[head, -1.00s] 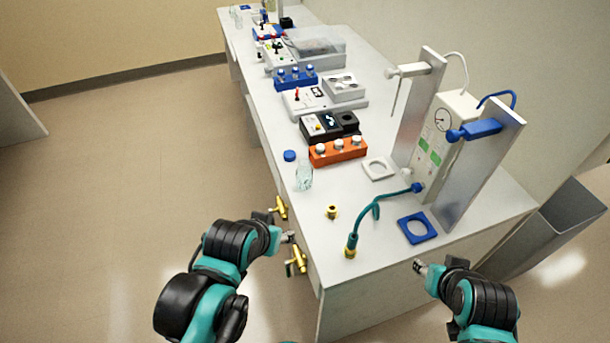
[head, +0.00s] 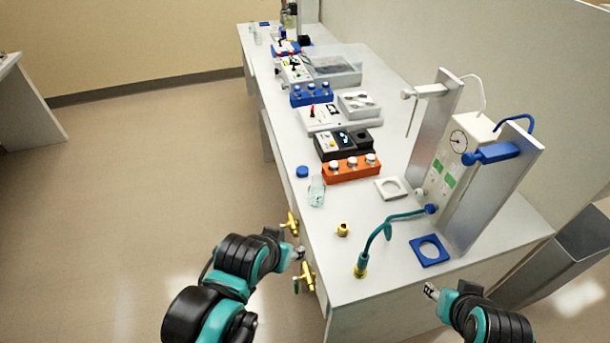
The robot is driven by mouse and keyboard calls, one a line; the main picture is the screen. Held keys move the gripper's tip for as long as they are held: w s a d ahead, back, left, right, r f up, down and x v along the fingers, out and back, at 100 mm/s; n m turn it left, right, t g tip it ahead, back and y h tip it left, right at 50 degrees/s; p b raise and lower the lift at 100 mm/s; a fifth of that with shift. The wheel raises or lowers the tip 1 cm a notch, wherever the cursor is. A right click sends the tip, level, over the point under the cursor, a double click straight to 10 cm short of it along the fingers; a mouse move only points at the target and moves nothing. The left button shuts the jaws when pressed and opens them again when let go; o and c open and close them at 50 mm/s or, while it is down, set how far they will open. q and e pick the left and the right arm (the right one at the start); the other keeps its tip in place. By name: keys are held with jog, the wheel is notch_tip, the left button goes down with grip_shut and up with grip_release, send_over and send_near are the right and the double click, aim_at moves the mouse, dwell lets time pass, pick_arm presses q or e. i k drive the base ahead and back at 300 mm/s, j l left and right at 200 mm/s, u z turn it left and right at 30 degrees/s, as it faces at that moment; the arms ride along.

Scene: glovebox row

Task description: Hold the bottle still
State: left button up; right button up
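A clear glass bottle (head: 317,191) stands upright and uncapped near the left edge of the bench. A blue cap (head: 302,171) lies on the bench just behind it. My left gripper (head: 299,252) is at the bench's left edge, beside the brass valves, nearer to me than the bottle and apart from it. My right gripper (head: 431,291) is by the bench's front edge, in front of the blue square ring, and far from the bottle. Both grippers are small in view, and I cannot tell how far their fingers are parted. Neither visibly holds anything.
Two brass valves (head: 307,277) stick out from the bench's left side. A teal hose (head: 375,243) with a brass end, a brass fitting (head: 343,229) and a blue square ring (head: 430,250) lie on the near bench (head: 385,281). An orange rack (head: 352,170) stands behind the bottle.

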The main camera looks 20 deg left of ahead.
aim_at(316, 189)
jog(key=k+j, duration=0.1)
jog(key=j, duration=0.2)
jog(key=k+j+z, duration=0.1)
jog(key=j, duration=0.15)
jog(key=j+z, duration=0.3)
jog(key=j, duration=0.4)
jog(key=k+j+z, duration=0.15)
jog(key=j+z, duration=0.15)
jog(key=j, duration=0.35)
jog(key=i+j+z, duration=0.25)
jog(key=i+j, duration=0.15)
jog(key=i+j+z, duration=0.25)
jog(key=i+j, duration=0.15)
jog(key=j, duration=0.1)
